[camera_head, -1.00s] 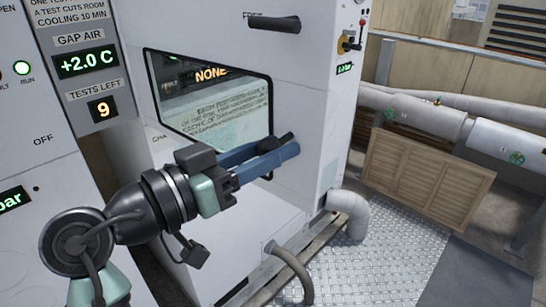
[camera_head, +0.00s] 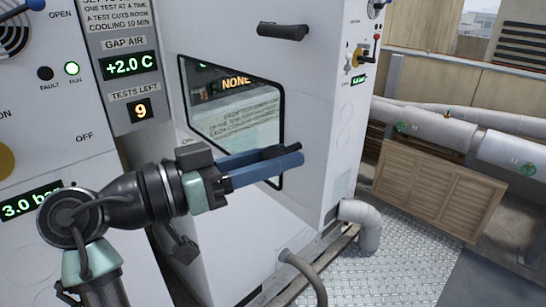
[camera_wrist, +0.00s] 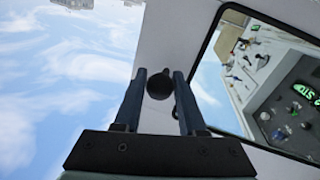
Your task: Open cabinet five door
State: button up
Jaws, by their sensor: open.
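A white cabinet door with a dark-framed window (camera_head: 232,115) stands in front of me. A "NONE" display shows through or in the window. A black handle (camera_head: 283,31) is high on the door. No cabinet number is legible. My gripper (camera_head: 290,155), with blue fingers, is open in front of the window's right edge. In the wrist view, a black round-ended piece (camera_wrist: 159,84), which looks like a handle end, shows between the fingertips of my gripper (camera_wrist: 159,78). I cannot tell if the fingers touch it. The door looks shut.
A panel with a "TESTS LEFT 9" display (camera_head: 140,110) stands at the left. Valves and a lever (camera_head: 362,50) are on the cabinet's right side. A grey pipe (camera_head: 362,222) leaves its base. Metal floor plate (camera_head: 350,270) is clear at the right; a louvred wooden panel (camera_head: 440,190) stands beyond.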

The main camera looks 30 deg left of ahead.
jog(key=o, duration=0.4)
jog(key=shift+c, duration=0.2)
jog(key=b+v, duration=0.4)
jog(key=v, duration=0.9)
